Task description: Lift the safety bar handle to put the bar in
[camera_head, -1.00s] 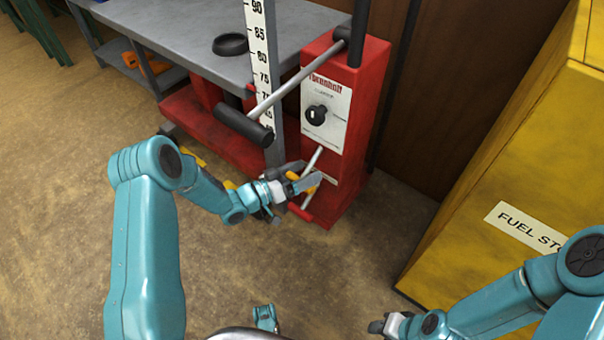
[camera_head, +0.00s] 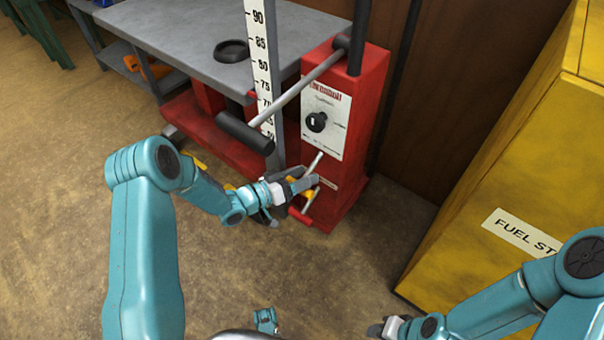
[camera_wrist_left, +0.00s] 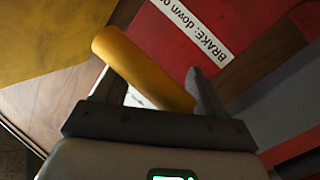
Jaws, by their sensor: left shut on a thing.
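A red post (camera_head: 348,190) carries a pale slanted rod (camera_head: 313,163) low on its front. A yellow handle (camera_head: 303,185) sits beside that rod. My left gripper (camera_head: 299,183) is shut around the yellow handle. In the left wrist view the yellow handle (camera_wrist_left: 143,68) lies slantwise between the two dark fingers (camera_wrist_left: 155,84). Whether it is the safety bar handle is not marked. My right gripper (camera_head: 384,328) is at the bottom edge, far from the post, and its jaws are too small to judge.
A long grey lever with a black grip (camera_head: 245,132) hangs above my left gripper. A red pedal-like piece (camera_head: 300,215) is just below. A label reading BRAKE (camera_wrist_left: 205,35) is by the handle. A yellow fuel cabinet (camera_head: 500,190) stands right. A grey lift table (camera_head: 200,45) is behind.

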